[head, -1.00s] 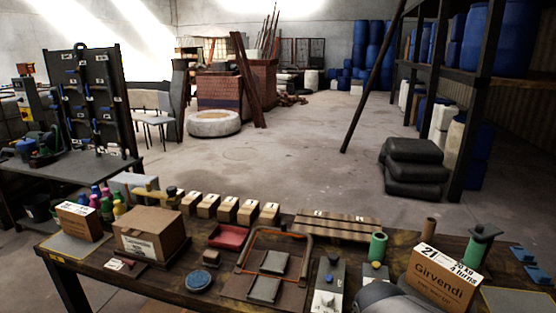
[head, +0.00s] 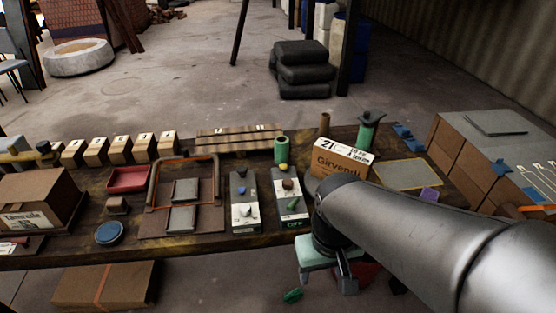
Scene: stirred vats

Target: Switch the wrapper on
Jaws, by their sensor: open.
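I cannot tell which belongs to the wrapper. A frame with an orange-brown bar (head: 182,160) and two grey plates lies left of them. My gripper (head: 325,283) hangs in front of the table edge, right of the boxes, open and apparently empty. My arm hides part of the table's right side.
A carton marked 21 (head: 338,158) stands right behind my gripper. A red tray (head: 128,180), a blue disc (head: 109,233) and a large carton (head: 37,203) are to the left.

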